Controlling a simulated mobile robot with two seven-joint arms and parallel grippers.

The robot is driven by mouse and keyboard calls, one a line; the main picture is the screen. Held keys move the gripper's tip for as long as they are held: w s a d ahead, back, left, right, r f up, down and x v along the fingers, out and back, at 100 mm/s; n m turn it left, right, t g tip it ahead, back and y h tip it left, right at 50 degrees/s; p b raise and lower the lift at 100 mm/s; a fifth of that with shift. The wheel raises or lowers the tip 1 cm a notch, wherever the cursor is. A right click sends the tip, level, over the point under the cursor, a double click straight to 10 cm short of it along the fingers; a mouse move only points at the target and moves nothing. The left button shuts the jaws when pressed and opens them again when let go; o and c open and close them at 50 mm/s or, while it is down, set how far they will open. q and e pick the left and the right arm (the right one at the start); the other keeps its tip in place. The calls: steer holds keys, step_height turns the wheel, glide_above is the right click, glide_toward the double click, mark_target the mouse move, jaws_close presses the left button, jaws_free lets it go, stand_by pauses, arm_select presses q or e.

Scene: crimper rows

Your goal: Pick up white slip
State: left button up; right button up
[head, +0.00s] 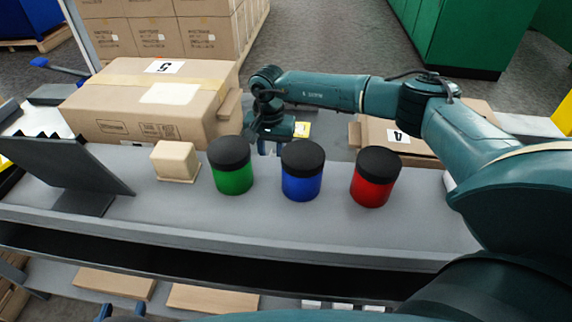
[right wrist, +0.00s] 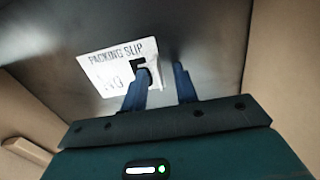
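A white slip (right wrist: 112,68) printed "PACKING SLIP" lies on a dark grey surface in the right wrist view. My right gripper (right wrist: 162,80) is open there; its left blue finger overlaps the slip's right edge, and its right finger is beyond the slip. I cannot tell whether they touch. In the head view my right gripper (head: 267,150) points down behind the green and blue jars, between two cartons; the slip is not clearly seen there. My left gripper (head: 122,310) shows only as two blue fingertips at the bottom edge, apart, with nothing visible between them.
A green jar (head: 232,178), blue jar (head: 301,184) and red jar (head: 373,190) stand in front on the grey bench (head: 270,228). A beige block (head: 174,162) is left of them. A large carton (head: 135,104) and another carton (head: 375,137) flank my right gripper.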

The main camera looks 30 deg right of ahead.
steer(key=shift+c, duration=0.6)
jaws_close()
steer(key=shift+r, duration=0.1)
